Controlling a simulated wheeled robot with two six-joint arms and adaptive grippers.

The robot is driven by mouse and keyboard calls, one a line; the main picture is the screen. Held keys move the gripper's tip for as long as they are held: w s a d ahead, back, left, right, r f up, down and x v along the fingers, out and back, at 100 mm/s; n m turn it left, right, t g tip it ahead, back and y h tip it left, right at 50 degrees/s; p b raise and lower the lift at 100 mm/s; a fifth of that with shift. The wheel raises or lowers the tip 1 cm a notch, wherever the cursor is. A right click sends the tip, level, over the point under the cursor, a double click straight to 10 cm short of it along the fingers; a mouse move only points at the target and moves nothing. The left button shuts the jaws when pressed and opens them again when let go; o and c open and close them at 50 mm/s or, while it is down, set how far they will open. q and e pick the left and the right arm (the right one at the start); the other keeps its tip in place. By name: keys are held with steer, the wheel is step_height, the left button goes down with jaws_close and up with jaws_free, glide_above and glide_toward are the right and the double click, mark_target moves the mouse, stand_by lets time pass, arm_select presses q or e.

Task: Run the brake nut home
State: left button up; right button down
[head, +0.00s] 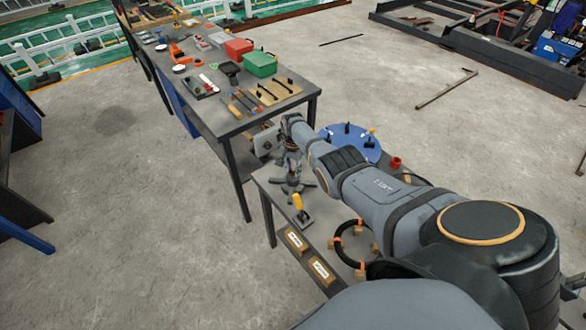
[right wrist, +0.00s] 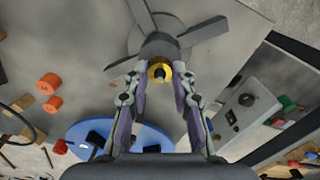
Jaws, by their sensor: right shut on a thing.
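The brake nut (right wrist: 158,72) shows in the right wrist view as a small gold ring with a dark centre. It sits at the end of a grey hub (right wrist: 158,46) with several flat arms. My right gripper (right wrist: 160,80) has one finger on each side of the nut and is shut on it. In the head view my right gripper (head: 291,163) points down over the spoked hub (head: 292,186) on the low table. The nut is hidden there by the gripper and arm. How far the nut sits on its thread cannot be told. My left gripper is out of view.
A blue round tray (head: 358,139) with black pieces and a red cup (head: 395,162) stand beyond my right arm. A grey control box (right wrist: 244,108) stands close by.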

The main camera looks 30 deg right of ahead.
mark_target(293, 171)
steer(key=m, duration=0.6)
steer(key=shift+w+r, duration=0.1)
steer(key=shift+m, duration=0.3)
stand_by(0.4)
steer(key=c, duration=1.1)
jaws_free()
step_height(293, 171, up, 12)
